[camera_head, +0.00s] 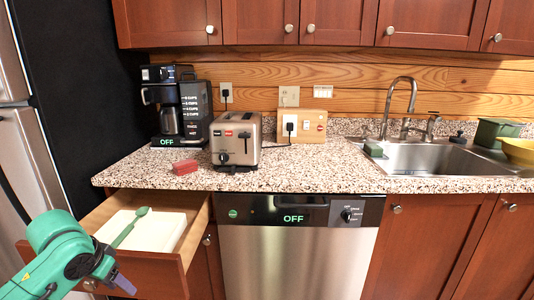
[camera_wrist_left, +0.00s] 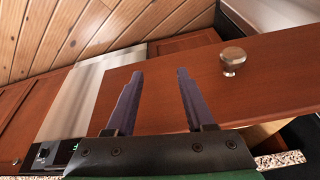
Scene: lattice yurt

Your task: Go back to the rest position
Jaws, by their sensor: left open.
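My left gripper (camera_head: 122,284) shows at the lower left in the head view, in front of the open drawer (camera_head: 160,268). In the left wrist view its two dark fingers (camera_wrist_left: 157,72) are spread apart with nothing between them. The drawer's wooden front and its round metal knob (camera_wrist_left: 233,60) show beyond the fingers; the knob is off to the right side, apart from them. The drawer is pulled out and holds a white tray (camera_head: 165,232) with a green spoon-like utensil (camera_head: 130,228) lying across it. My right gripper is in neither view.
A speckled counter (camera_head: 300,175) carries a toaster (camera_head: 236,140), a red block (camera_head: 185,167), a coffee maker (camera_head: 182,110) and a wooden box (camera_head: 302,127). A sink (camera_head: 430,157) is at right. The dishwasher (camera_head: 290,250) below is closed. A fridge (camera_head: 25,130) stands at left.

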